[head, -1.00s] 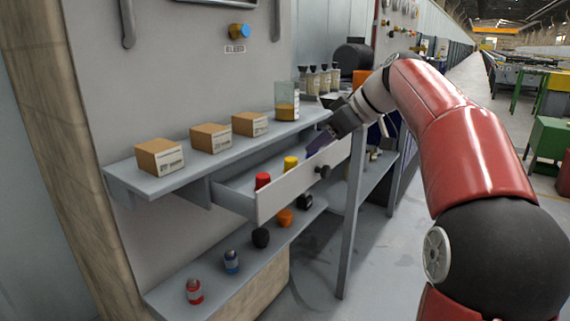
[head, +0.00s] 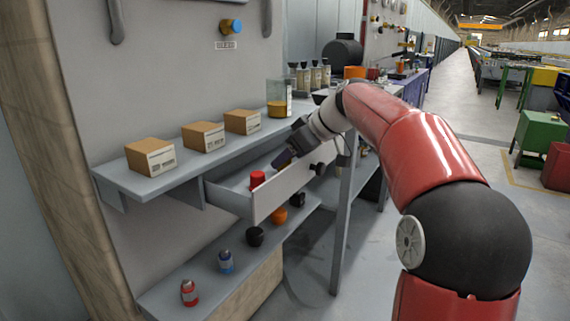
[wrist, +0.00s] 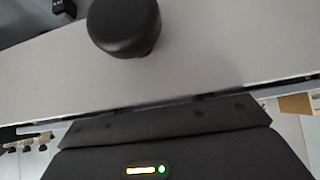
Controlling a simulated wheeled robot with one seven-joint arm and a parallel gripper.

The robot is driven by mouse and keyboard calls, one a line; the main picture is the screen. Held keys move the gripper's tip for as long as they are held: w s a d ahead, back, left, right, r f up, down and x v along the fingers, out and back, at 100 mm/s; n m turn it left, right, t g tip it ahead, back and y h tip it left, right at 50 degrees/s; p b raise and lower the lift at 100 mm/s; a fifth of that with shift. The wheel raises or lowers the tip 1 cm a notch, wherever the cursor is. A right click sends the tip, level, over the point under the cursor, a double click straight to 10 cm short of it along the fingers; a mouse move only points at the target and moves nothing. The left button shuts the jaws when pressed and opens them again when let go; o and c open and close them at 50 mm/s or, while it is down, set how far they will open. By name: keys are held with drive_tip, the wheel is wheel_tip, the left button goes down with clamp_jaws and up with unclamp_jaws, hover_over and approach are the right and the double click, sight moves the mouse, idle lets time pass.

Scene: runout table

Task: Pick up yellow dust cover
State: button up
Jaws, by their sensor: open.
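The yellow dust cover is not visible now; the spot in the open drawer where it stood earlier is behind my gripper in the head view. My gripper (head: 282,159) reaches down over the drawer (head: 284,193), just inside its front, and is open. Its fingertips are hard to make out in the head view. In the wrist view only its dark body shows at the bottom, beside the drawer front (wrist: 210,55). A red cover (head: 257,179) stands in the drawer to the left of my gripper.
The drawer's black knob (head: 317,169) sticks out close to my gripper; it is large in the wrist view (wrist: 125,27). The upper shelf (head: 178,168) carries cartons and a jar (head: 279,99). The lower shelf (head: 206,284) holds orange and black pieces and small bottles.

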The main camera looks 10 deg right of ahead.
drive_tip(key=c, duration=1)
drive_tip(key=shift+r, duration=0.1)
drive_tip(key=shift+c, duration=0.2)
